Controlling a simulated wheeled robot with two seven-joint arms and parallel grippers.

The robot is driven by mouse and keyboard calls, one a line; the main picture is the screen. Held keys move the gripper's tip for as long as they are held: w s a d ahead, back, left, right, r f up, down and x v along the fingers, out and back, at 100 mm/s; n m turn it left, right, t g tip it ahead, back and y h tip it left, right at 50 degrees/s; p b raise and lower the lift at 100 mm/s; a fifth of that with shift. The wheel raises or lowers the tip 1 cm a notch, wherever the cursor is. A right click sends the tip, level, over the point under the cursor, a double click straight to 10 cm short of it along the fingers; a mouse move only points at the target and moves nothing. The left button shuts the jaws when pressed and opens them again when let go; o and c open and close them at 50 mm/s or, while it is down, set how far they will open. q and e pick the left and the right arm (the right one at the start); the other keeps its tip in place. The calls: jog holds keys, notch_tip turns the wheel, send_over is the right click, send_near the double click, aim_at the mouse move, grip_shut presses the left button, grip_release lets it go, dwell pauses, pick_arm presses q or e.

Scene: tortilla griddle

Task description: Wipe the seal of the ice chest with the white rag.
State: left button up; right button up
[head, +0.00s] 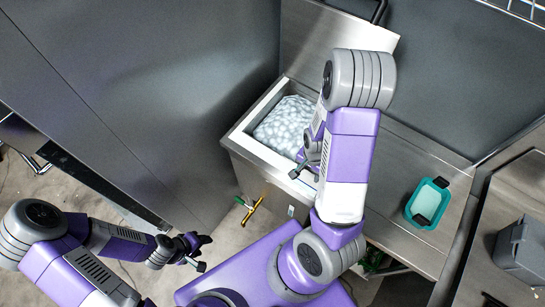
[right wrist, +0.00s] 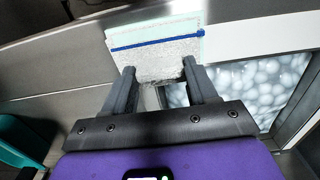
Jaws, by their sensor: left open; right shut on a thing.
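The ice chest (head: 238,148) stands open and full of ice (head: 286,124), with its steel lid (head: 305,40) raised at the back. Its white seal (head: 247,122) runs round the opening; a pale stretch of it (right wrist: 245,38) also shows in the right wrist view. My right gripper (right wrist: 158,76) is shut on the white rag (right wrist: 158,55), which has a blue stripe and lies over or against the pale rim. In the head view my right arm hides the rag and part of the chest's right side. My left gripper (head: 203,252) is open and empty, low at the left, away from the chest.
A steel counter (head: 395,165) to the right of the chest holds a teal tub (head: 428,204) with a pale block in it. A brass tap (head: 254,208) sticks out from the chest's front. A tall steel wall (head: 160,80) stands close on the left.

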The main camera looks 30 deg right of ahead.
jog(key=shift+w+a, duration=0.25)
jog(key=shift+w, duration=0.35)
jog(key=shift+w+a, duration=0.3)
jog(key=shift+w, duration=0.3)
jog(key=shift+w+a, duration=0.25)
jog(key=shift+w, duration=0.35)
jog(key=shift+s, duration=0.1)
jog(key=s, duration=0.1)
jog(key=s+d, duration=0.1)
jog(key=s, duration=0.1)
jog(key=shift+s+d+f, duration=0.1)
jog(key=shift+d, duration=0.05)
jog(key=o, duration=0.9)
jog(key=shift+c, duration=0.2)
jog(key=shift+d, duration=0.1)
jog(key=shift+f, duration=0.15)
jog(key=shift+f+b, duration=0.3)
jog(key=shift+b, duration=0.1)
jog(key=shift+f, duration=0.15)
